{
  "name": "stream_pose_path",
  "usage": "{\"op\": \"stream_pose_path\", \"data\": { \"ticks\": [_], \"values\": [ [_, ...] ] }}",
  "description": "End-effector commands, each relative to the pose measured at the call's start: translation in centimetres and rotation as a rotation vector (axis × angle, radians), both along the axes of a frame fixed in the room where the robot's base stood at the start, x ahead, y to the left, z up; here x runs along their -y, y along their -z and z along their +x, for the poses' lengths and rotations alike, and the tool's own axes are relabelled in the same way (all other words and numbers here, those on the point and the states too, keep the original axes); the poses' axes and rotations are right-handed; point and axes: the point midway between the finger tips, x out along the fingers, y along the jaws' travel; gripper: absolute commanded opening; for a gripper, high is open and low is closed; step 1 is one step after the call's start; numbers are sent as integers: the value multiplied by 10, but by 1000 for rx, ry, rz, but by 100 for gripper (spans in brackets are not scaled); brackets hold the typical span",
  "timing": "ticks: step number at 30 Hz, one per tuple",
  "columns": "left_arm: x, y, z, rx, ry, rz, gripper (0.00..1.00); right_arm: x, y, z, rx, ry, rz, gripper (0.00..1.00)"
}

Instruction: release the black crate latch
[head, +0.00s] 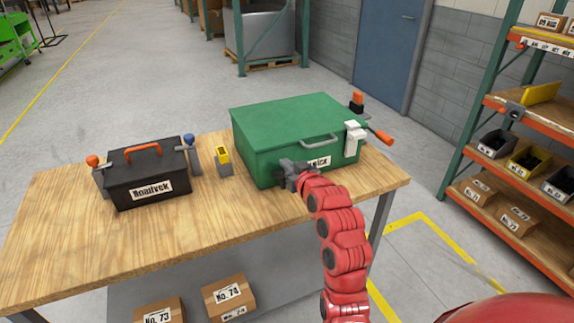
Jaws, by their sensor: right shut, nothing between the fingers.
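The black crate (150,177), labelled "Roadvek", stands on the left part of the wooden table with an orange handle on its lid. A grey lever with an orange knob (92,160) stands at its left side. A grey lever with a blue knob (188,139) stands at its right side. Both knobs point up. The lid looks closed. My right gripper (287,171) is shut and empty at the front left of the green crate (290,115), well to the right of the black crate. I cannot tell whether it touches the green crate. My left gripper is out of view.
A small grey block with a yellow top (223,160) stands between the crates. The green crate has a white clamp (354,138) and an orange-tipped lever (379,135) at its right. The table (60,235) is bare in front of the black crate.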

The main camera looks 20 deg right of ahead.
Motion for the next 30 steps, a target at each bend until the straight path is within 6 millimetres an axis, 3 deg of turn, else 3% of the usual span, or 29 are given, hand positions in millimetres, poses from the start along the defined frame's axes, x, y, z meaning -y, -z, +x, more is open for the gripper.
{"op": "stream_pose_path", "data": {
  "ticks": [10, 23, 25, 30],
  "values": [
    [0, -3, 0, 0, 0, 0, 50, -1, -37, 25, 4, -1, -1, 0],
    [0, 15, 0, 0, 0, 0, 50, 0, -52, -49, 7, 1, 1, 0],
    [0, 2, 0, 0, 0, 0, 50, 2, -61, -58, 4, 5, -2, 0],
    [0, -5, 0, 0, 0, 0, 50, 0, -61, -71, 2, 2, -1, 0]
  ]
}}
